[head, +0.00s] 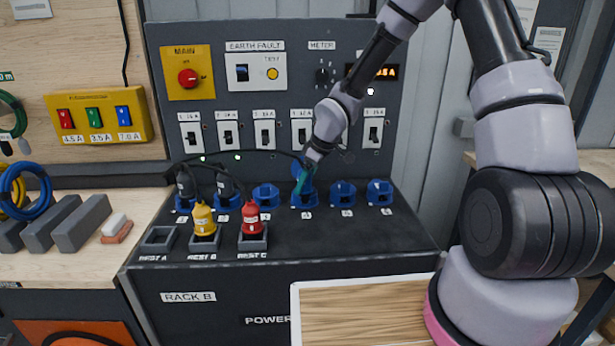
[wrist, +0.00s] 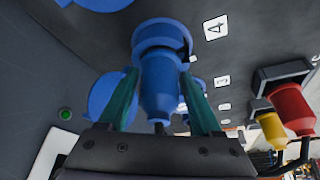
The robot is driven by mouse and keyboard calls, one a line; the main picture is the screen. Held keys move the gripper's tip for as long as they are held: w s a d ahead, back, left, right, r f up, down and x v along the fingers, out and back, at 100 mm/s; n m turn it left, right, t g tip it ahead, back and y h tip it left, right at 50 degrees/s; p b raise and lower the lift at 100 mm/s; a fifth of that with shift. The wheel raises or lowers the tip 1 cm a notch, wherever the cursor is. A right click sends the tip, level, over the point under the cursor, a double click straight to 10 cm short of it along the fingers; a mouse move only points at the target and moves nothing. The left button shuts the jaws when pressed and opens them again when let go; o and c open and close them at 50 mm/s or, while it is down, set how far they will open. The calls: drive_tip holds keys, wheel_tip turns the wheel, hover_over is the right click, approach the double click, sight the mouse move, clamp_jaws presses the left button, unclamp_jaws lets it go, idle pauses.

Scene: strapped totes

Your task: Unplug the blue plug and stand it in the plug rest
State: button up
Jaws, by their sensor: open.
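The blue plug (wrist: 160,85) sits in a blue socket beside the label 4 in the wrist view. My gripper (wrist: 158,98) is open, with one teal finger on each side of the plug's body; I cannot tell whether they touch it. In the head view my gripper (head: 303,186) reaches down to the fourth socket and hides most of the plug. The plug rests stand at the console's front left: REST A (head: 158,238) is empty, REST B (head: 204,240) holds a yellow plug (head: 203,219), and REST C (head: 253,241) holds a red plug (head: 251,217).
Black plugs (head: 186,184) sit in the first two sockets, with cables arching over the console. Blue sockets (head: 343,193) at the right are empty. A row of breakers (head: 265,130) stands behind. A wooden-topped tray (head: 365,312) is at the front.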

clamp_jaws()
drive_tip(key=shift+n+g+y, duration=0.3)
drive_tip(key=shift+n, duration=1.2)
drive_tip(key=shift+n+g, duration=0.5)
drive_tip(key=shift+n, duration=0.3)
drive_tip(key=shift+n+g, duration=0.3)
drive_tip(key=shift+n, duration=0.4)
